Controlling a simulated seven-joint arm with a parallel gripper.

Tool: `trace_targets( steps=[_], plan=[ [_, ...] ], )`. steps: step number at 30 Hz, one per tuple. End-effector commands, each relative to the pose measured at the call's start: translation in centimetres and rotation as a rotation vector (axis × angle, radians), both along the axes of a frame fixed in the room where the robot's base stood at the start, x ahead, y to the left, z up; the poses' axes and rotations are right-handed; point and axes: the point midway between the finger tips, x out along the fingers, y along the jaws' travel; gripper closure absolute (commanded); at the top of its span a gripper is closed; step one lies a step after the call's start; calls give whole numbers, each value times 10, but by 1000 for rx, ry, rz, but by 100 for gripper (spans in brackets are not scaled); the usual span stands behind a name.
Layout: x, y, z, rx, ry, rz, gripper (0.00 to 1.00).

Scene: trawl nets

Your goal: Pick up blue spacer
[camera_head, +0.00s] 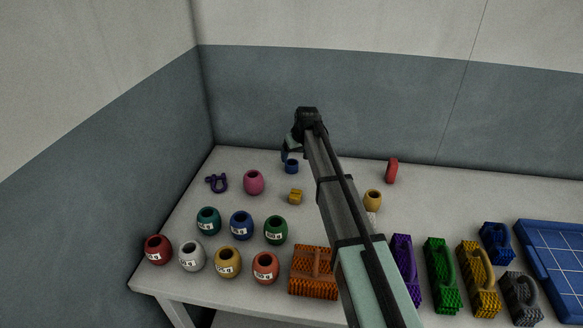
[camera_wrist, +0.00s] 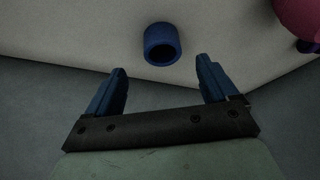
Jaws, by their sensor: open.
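The blue spacer (camera_head: 292,168) is a short hollow cylinder standing near the back edge of the table, just below my gripper in the head view. In the wrist view the blue spacer (camera_wrist: 160,34) shows its dark hole and lies ahead of the fingertips, roughly centred between them. My gripper (camera_wrist: 160,67) is open with two blue fingers and nothing between them. In the head view my gripper (camera_head: 286,156) is at the back of the table, partly hidden by my own wrist and arm.
A pink float (camera_head: 254,183) and purple shackle (camera_head: 216,183) stand left of the spacer; a yellow block (camera_head: 295,197) is in front. A red ring (camera_head: 392,171) is at right. Several weighted floats, brushes and a blue tray (camera_head: 553,265) fill the front and right.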

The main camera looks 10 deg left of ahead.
Motion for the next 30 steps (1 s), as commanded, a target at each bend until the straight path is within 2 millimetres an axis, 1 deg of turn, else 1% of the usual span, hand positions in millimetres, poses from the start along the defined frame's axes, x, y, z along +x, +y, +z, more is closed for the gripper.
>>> trace_targets(
  steps=[1,3,11,22,25,30],
  plan=[
    [2,1,-6,-1,2,0,14],
    [4,3,-11,-1,1,0,14],
    [6,5,-19,0,0,-1,14],
    [18,17,-59,-1,2,-1,14],
    [19,18,-63,0,0,-1,14],
    [18,18,-63,0,0,-1,14]
  ],
)
